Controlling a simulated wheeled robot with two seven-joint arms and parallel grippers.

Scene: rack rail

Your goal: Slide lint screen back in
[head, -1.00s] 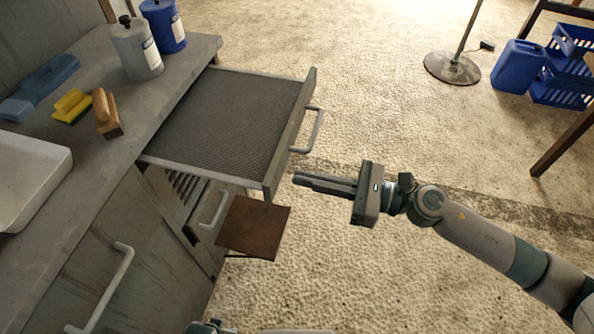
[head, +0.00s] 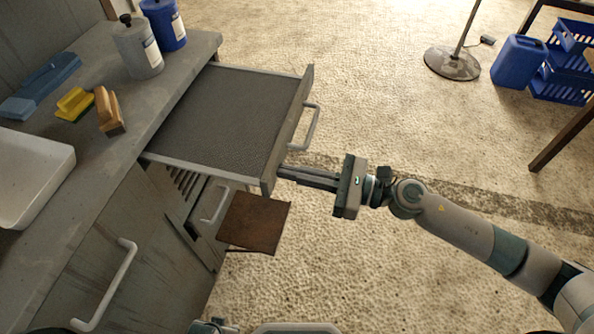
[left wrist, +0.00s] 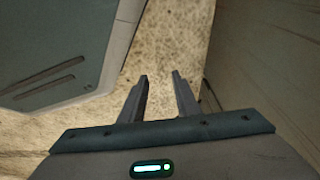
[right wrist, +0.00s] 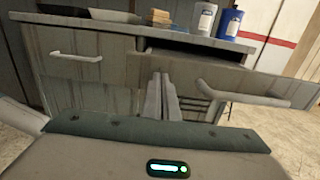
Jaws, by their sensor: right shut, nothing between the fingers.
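The lint screen (head: 215,120) is a grey mesh tray pulled well out of the counter's front. Its front panel carries a pale bar handle (head: 311,127); in the right wrist view the handle (right wrist: 245,96) is at the right. My right gripper (head: 281,172) is shut and empty, its fingertips at the near end of the front panel, below the handle. Whether they touch the panel I cannot tell. My left gripper (left wrist: 160,85) is open and empty over the floor, beside a flat panel in the left wrist view.
A rusty brown plate (head: 254,222) juts out low under the screen. Another handle (head: 105,285) sticks out of the cabinet front. Bottles (head: 138,48), brushes (head: 109,112) and a white basin (head: 30,180) stand on the counter.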

